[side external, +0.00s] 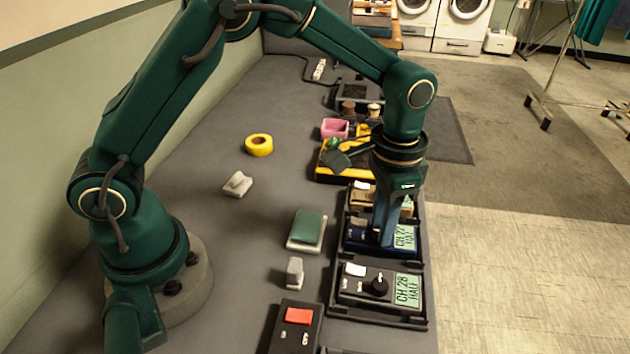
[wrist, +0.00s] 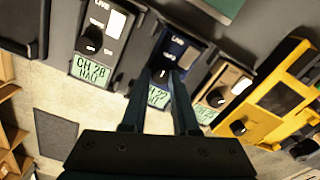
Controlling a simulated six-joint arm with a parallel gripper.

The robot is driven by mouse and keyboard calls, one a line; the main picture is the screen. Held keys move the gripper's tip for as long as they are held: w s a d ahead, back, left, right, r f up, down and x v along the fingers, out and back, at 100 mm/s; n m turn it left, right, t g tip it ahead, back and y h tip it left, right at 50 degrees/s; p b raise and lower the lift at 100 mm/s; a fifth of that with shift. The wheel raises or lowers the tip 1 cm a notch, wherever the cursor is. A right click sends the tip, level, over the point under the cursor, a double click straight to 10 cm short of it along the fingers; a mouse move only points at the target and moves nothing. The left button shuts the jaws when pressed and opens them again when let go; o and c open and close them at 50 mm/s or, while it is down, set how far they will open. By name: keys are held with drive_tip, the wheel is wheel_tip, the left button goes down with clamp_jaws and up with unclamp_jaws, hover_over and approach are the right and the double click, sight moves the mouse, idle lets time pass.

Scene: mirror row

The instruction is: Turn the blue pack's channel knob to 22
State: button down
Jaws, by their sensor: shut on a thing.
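The blue pack (side external: 353,238) sits in the row of packs in the side view, partly hidden by my gripper. It also shows in the wrist view (wrist: 184,52). Its green display (side external: 404,238) seems to read CH 22, with small letters below; the last digit is hard to make out. My gripper (side external: 386,243) points down onto the pack. In the wrist view my gripper (wrist: 162,76) has its two fingers closed around the channel knob, which is mostly hidden between the fingertips.
A black pack (side external: 351,286) showing CH 28 stands in front of the blue one. A tan pack (wrist: 233,79) and a yellow unit (wrist: 270,95) stand on the other side. A green-topped box (side external: 308,228) and a yellow tape roll (side external: 259,145) lie on the grey bench.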

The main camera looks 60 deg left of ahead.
idle(0.4)
drive_tip(key=c, duration=0.7)
unclamp_jaws()
drive_tip(key=shift+o, duration=0.2)
drive_tip(key=shift+r, duration=0.1)
drive_tip(key=shift+r, duration=2.5)
